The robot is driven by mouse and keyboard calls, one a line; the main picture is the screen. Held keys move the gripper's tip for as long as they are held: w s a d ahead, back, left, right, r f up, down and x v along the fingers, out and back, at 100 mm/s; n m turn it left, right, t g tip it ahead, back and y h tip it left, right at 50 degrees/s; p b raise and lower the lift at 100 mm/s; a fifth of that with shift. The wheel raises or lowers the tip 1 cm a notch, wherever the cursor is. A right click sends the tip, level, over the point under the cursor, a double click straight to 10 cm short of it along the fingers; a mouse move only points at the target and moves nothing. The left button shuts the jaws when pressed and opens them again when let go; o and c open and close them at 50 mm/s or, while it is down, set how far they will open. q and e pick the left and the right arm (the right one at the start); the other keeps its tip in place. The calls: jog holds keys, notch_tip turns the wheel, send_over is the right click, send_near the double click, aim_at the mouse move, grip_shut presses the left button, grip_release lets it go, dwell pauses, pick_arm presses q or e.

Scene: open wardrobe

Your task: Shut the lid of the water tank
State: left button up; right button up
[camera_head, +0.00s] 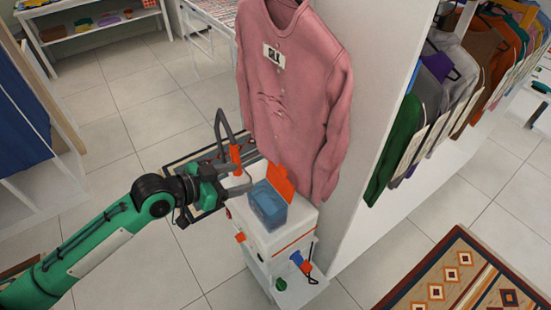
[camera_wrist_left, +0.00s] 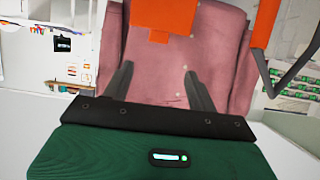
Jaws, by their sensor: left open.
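The water tank (camera_head: 268,207) is a translucent blue box set in the top of a white machine in the head view. Its orange lid (camera_head: 281,183) stands raised at the tank's back edge, in front of the pink shirt. In the left wrist view an orange panel, seemingly the lid (camera_wrist_left: 165,18), shows at the top centre, beyond my fingers. My left gripper (camera_head: 245,176) is open and empty, just left of the tank and lid and apart from them. Its two dark fingers (camera_wrist_left: 158,72) are spread in the wrist view. My right gripper is not in view.
A grey hose with an orange grip (camera_head: 235,156) rises close behind my left gripper. The pink shirt (camera_head: 295,85) hangs behind the machine, beside a white wardrobe panel (camera_head: 372,110). The white machine body (camera_head: 277,240) carries small coloured parts. Tiled floor (camera_head: 130,280) is clear at left.

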aim_at(282, 169)
pick_arm(q)
jog(key=p+x, duration=0.2)
jog(key=x, duration=0.4)
jog(key=p+x, duration=0.2)
jog(key=x, duration=0.4)
jog(key=shift+w+d+r, duration=0.1)
jog(key=shift+w+d, duration=0.05)
jog(key=shift+d, duration=0.3)
jog(key=shift+w+d+f+p, duration=0.25)
jog(key=shift+d+p, duration=0.05)
grip_shut()
